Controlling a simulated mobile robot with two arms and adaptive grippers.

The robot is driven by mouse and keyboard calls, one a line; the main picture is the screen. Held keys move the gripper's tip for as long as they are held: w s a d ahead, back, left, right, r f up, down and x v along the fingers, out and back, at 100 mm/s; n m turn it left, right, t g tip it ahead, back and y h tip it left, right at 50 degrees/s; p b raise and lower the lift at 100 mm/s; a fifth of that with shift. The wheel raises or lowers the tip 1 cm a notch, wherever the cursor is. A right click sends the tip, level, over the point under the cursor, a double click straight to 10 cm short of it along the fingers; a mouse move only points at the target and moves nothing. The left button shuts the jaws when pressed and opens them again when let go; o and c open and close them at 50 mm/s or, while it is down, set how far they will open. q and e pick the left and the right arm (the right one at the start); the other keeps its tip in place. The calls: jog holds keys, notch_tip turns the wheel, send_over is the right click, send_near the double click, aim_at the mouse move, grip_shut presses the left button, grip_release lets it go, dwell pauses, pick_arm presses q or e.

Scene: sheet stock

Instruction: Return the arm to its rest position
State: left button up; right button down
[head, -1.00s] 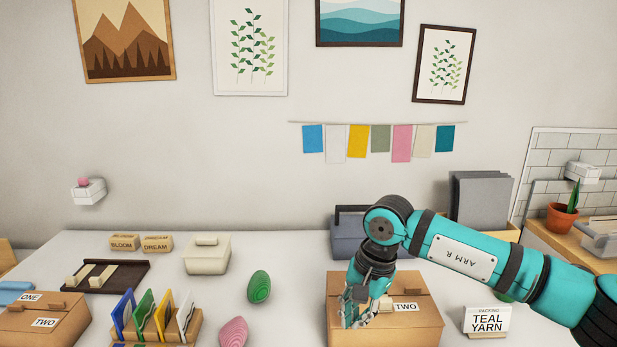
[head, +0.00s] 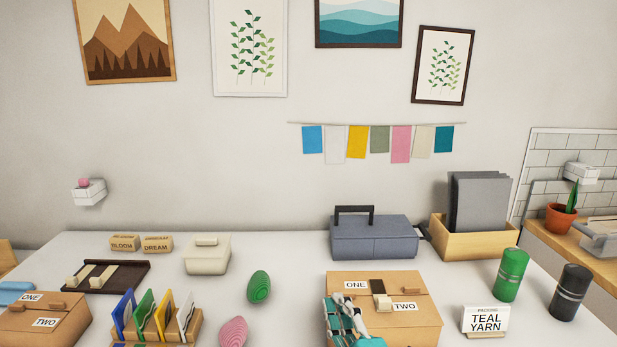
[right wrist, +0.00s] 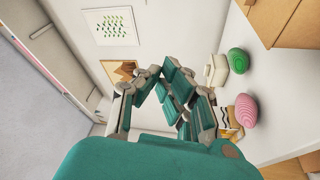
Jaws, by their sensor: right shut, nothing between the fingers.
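My right gripper (head: 341,315) shows at the bottom edge of the head view, in front of the brown box (head: 415,328) with the labels ONE and TWO. Its teal and grey fingers are shut with nothing between them. Most of my right arm is below the head view. In the right wrist view the gripper (right wrist: 168,88) fills the middle, and its fingers are empty. Whether it touches the box cannot be told. My left gripper is not in view.
A grey toolbox (head: 375,238), a file holder (head: 470,243), green (head: 511,275) and black (head: 570,292) canisters and a TEAL YARN sign (head: 485,320) stand around the box.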

jog(key=s+d+f+m+g+h, duration=0.3)
jog(key=s+d+f+m, duration=0.15)
jog(key=f, duration=0.35)
jog(key=s+d+f+m+g+h, duration=0.35)
jog(key=d+f+m, duration=0.2)
jog(key=f, duration=0.25)
jog(key=s+d+f+m+g, duration=0.3)
jog(key=s+f+g, duration=0.25)
jog(key=s, duration=0.45)
jog(key=s+d+f+m+g, duration=0.2)
jog(key=s+f+m+g, duration=0.15)
jog(key=s+f, duration=0.45)
notch_tip(320, 180, down, 22)
jog(key=s+g, duration=0.1)
jog(key=s, duration=0.2)
jog(key=s+d+f+n+g, duration=0.1)
jog(key=s+d+f, duration=0.2)
jog(key=s+f, duration=1.3)
notch_tip(320, 180, down, 2)
jog(key=shift+s, duration=0.35)
